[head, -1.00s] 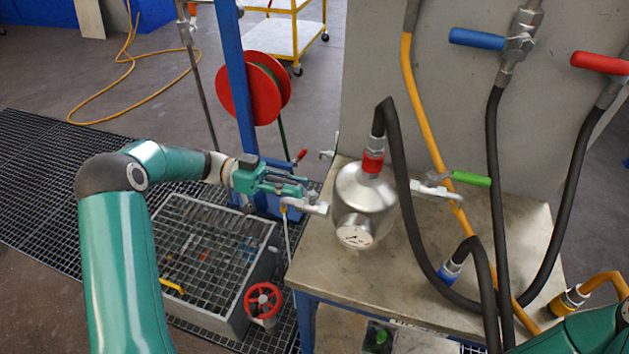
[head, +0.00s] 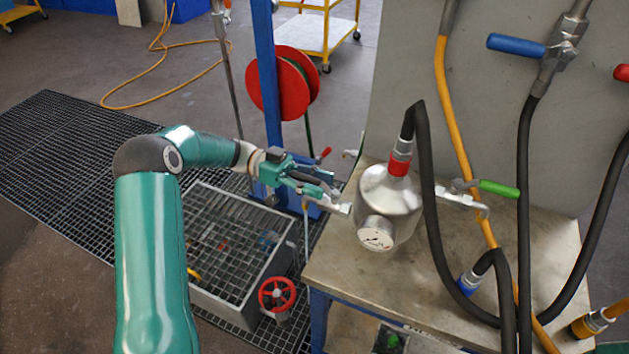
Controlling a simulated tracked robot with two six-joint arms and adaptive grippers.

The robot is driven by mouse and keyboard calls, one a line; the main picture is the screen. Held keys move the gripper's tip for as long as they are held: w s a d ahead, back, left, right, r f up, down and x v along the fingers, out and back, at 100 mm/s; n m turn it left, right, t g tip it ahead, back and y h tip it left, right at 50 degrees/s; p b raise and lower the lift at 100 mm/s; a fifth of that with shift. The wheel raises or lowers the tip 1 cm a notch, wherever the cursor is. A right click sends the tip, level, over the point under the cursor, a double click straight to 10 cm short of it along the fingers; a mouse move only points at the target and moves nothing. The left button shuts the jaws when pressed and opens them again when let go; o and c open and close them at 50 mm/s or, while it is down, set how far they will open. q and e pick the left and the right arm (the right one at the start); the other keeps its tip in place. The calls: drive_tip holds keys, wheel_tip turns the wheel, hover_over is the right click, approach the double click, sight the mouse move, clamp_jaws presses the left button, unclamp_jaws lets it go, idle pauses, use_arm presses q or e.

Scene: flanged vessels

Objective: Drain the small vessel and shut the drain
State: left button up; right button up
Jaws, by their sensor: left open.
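Under the fitting is a small yellow part with a thin pale vertical line below; I cannot tell whether this line is liquid. My left gripper (head: 324,192) is open, just above and beside the fitting. Contact cannot be made out. My right gripper is out of view.
The bench (head: 340,275) holds hoses and a green-handled valve (head: 497,188) right of the vessel. A grated sump box (head: 222,240) with a red handwheel (head: 277,294) stands below left. A blue post (head: 267,75) with a red reel (head: 284,83) rises behind my left arm.

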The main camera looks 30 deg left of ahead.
use_arm(q)
drive_tip(key=shift+a, duration=0.1)
drive_tip(key=a, duration=1.1)
drive_tip(key=shift+s+f, duration=0.1)
drive_tip(key=shift+s, duration=0.25)
drive_tip(key=shift+a, duration=0.4)
drive_tip(key=shift+s, duration=0.1)
